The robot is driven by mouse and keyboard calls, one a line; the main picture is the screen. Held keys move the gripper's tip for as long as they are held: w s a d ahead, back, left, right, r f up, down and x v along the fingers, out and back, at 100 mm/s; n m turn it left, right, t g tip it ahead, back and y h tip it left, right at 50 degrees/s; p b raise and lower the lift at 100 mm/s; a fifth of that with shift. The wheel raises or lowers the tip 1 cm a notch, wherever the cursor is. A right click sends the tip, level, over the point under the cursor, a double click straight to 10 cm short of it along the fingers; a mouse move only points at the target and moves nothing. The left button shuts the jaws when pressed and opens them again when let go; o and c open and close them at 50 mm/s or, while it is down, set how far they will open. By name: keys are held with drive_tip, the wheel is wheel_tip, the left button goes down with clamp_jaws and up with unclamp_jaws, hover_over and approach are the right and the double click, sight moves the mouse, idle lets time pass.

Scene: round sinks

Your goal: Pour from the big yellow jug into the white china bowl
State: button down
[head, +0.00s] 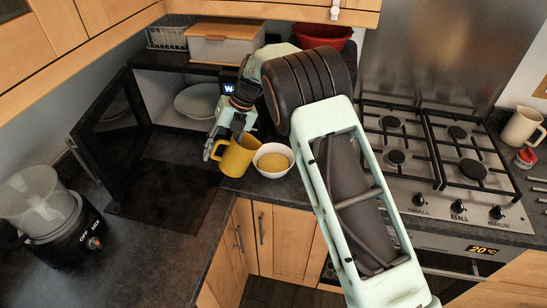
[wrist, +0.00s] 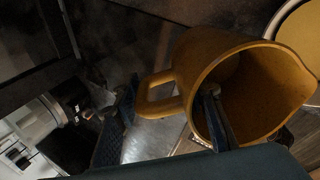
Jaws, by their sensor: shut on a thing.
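The big yellow jug (head: 236,160) is in my gripper (head: 224,138), left of the white china bowl (head: 273,172) in the head view. The jug looks tilted, with its handle to the left. In the wrist view the jug (wrist: 190,66) has its mouth facing the camera. One finger shows at the mouth and the other beyond the handle, so my gripper (wrist: 168,100) is shut across the handle side. I see no contents in the visible part of the jug. The bowl holds something yellow; its edge shows at the wrist view's upper right (wrist: 275,24).
An open dark-doored appliance (head: 100,125) with a plate (head: 197,101) inside stands behind the jug. A blender (head: 45,205) is at left, a gas hob (head: 440,160) at right. A cream jug (head: 521,126) stands far right. The dark counter (head: 150,240) is clear in front.

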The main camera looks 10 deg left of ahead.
drive_tip(key=f+h, duration=0.1)
drive_tip(key=a+f+t, duration=0.1)
drive_tip(key=shift+s+a+f+h, duration=0.25)
drive_tip(key=shift+s+f+h, duration=0.05)
drive_tip(key=shift+s+h, duration=0.1)
drive_tip(key=shift+s+a+f+t+h, duration=0.15)
drive_tip(key=shift+f+h, duration=0.15)
drive_tip(key=shift+f, duration=0.3)
drive_tip(key=shift+w+a+f+t+h, duration=0.15)
drive_tip(key=shift+f+h, duration=0.15)
drive_tip(key=shift+f, duration=0.25)
drive_tip(key=shift+s+f+h, duration=0.15)
drive_tip(key=shift+h, duration=0.15)
drive_tip(key=shift+s+a+t, duration=0.1)
drive_tip(key=shift+a+t, duration=0.1)
drive_tip(key=shift+t, duration=0.1)
drive_tip(key=shift+d+f+h, duration=0.1)
drive_tip(key=shift+h, duration=0.4)
drive_tip(key=shift+a+t, duration=0.2)
drive_tip(key=shift+t, duration=0.1)
drive_tip(key=shift+s, duration=0.1)
